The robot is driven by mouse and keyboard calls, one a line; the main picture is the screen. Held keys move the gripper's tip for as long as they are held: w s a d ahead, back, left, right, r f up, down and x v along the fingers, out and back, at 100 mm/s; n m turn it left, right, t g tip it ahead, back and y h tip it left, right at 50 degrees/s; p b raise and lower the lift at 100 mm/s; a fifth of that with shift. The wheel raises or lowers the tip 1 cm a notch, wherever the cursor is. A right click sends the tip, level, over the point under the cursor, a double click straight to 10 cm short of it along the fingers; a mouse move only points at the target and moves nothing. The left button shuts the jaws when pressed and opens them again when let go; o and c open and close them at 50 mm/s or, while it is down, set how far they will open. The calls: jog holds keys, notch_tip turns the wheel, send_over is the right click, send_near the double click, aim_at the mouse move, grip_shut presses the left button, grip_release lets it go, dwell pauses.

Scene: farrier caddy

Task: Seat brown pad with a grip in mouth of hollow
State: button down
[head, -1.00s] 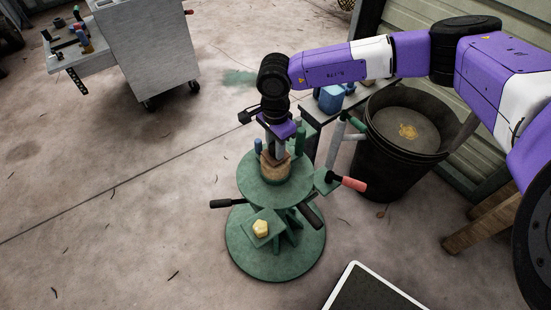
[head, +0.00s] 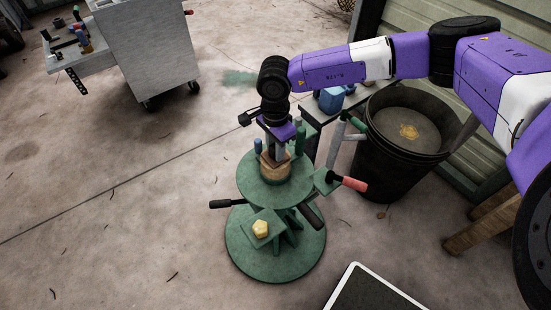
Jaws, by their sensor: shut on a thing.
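My gripper (head: 278,152) points straight down over the top plate of a green stand (head: 252,188). It is shut on the brown pad (head: 268,160), most of which shows just below the fingers. The pad's grip is hidden between the fingers. The pad is at the top of a round, tan, wood-coloured holder (head: 275,175) on the plate. The mouth of its hollow is covered by the pad and fingers. I cannot tell whether the pad sits down in the mouth or only rests on it.
Upright green (head: 300,141) and blue (head: 258,146) pieces stand close to the gripper. Tool handles stick out from the stand, one red (head: 354,184). A yellow piece (head: 261,229) lies on a lower shelf.

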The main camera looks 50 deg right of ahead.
jog(key=shift+f, duration=0.1)
jog(key=c, duration=1.1)
grip_release()
jog(key=shift+o, duration=0.2)
jog(key=shift+c, duration=1)
jog(key=shift+c, duration=0.7)
jog(key=o, duration=0.6)
jog(key=shift+o, duration=0.5)
